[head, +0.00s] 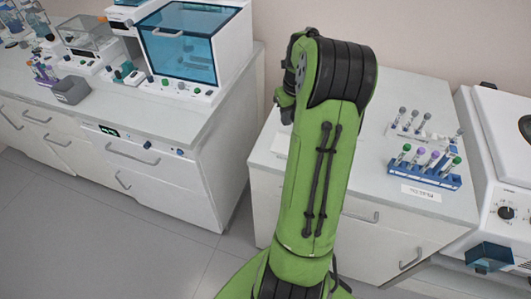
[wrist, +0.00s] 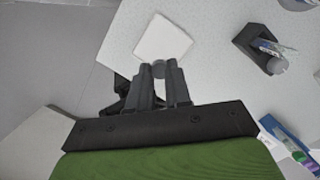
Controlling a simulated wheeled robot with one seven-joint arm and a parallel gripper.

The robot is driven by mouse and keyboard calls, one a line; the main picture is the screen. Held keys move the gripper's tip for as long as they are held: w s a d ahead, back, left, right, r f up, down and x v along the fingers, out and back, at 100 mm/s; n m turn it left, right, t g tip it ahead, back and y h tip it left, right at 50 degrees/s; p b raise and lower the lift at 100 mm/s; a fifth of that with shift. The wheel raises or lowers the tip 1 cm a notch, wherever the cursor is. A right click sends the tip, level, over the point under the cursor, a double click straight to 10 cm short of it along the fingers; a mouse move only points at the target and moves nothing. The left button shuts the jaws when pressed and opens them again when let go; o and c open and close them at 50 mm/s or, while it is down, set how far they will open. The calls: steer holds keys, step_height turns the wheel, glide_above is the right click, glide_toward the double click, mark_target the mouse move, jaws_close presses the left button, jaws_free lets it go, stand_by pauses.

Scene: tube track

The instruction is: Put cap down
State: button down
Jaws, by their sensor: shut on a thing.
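In the wrist view my gripper (wrist: 159,72) is shut on a small grey cap (wrist: 159,68), which shows between the fingertips. A white square pad (wrist: 162,38) lies on the light counter just beyond the fingertips. The cap overlaps the pad's near edge in this view; I cannot tell whether it touches it. In the head view my green arm hides the fingers and the cap; a pale edge of the pad (head: 280,146) shows beside the arm.
A blue rack (head: 425,171) and a pale rack (head: 425,133) hold several capped tubes on the counter right of my arm. A black holder (wrist: 253,44) with a grey-capped tube stands right of the pad. A centrifuge-like machine (head: 508,190) is at far right.

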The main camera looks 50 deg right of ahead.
mark_target(286, 145)
step_height(286, 145, down, 9)
steer(key=shift+f+b, duration=0.15)
steer(key=shift+b, duration=0.45)
steer(key=shift+f, duration=0.2)
steer(key=c, duration=1.1)
jaws_free()
steer(key=shift+o, duration=0.2)
